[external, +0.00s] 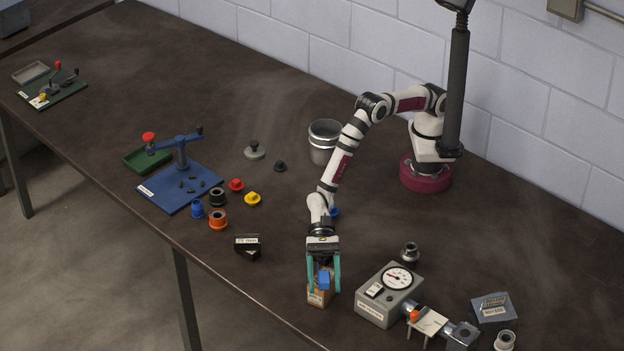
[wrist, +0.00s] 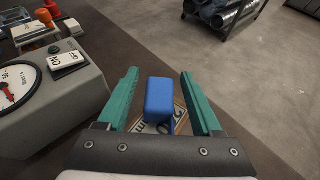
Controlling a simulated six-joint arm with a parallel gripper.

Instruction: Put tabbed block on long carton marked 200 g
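The blue tabbed block (external: 324,280) appears to sit on top of a brown carton (external: 319,298) near the table's front edge. In the wrist view the block (wrist: 159,97) is between my fingers, with a gap on each side. Part of the carton's printed label (wrist: 165,128) shows below the block; I cannot read it fully. My gripper (wrist: 160,100), with teal fingers, is open around the block and points down over the carton in the external view (external: 324,283). My fingers hide the carton's sides.
A grey gauge box (external: 376,310) stands close to the right of the carton. A black labelled block (external: 248,246) lies to the left. Coloured knobs and a blue press plate (external: 160,190) are farther left. A metal canister (external: 324,140) stands behind.

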